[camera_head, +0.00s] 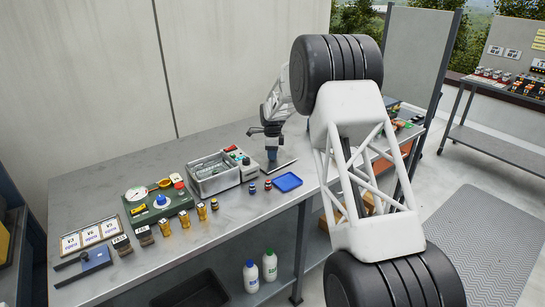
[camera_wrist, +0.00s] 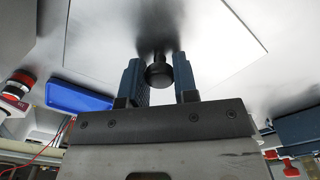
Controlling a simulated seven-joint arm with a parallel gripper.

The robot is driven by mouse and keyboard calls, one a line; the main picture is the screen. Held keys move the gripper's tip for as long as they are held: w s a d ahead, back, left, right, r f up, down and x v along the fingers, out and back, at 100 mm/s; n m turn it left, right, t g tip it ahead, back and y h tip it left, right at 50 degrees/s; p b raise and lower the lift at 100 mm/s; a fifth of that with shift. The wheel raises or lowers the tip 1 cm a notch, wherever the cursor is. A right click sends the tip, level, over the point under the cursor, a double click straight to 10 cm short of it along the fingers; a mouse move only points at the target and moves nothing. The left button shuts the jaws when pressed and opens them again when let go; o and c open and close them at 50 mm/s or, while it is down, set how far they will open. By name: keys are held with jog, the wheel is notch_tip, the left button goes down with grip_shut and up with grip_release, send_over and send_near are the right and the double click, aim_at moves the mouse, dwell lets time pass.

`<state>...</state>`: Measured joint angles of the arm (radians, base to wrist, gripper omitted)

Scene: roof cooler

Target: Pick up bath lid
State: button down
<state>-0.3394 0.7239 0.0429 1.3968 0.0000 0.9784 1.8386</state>
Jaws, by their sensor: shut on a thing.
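The bath lid (camera_wrist: 215,35) is a flat, shiny steel plate with a round black knob (camera_wrist: 158,76). In the head view the lid (camera_head: 286,165) is a thin plate at the bench, right of the bath. My gripper (camera_wrist: 158,64) has its two blue fingers on either side of the knob and is shut on it. In the head view my gripper (camera_head: 272,154) points down over the lid and hides the knob. I cannot tell whether the lid touches the bench. The open steel bath (camera_head: 214,182) stands left of the gripper.
A blue tray (camera_head: 288,182) lies close in front of the lid, with small red and blue vials (camera_head: 267,186) beside it. A white device (camera_head: 241,163) stands between bath and lid. A green scale board (camera_head: 157,203) is farther left. Bottles (camera_head: 269,264) stand on the lower shelf.

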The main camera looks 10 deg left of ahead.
jog(key=shift+r, duration=5)
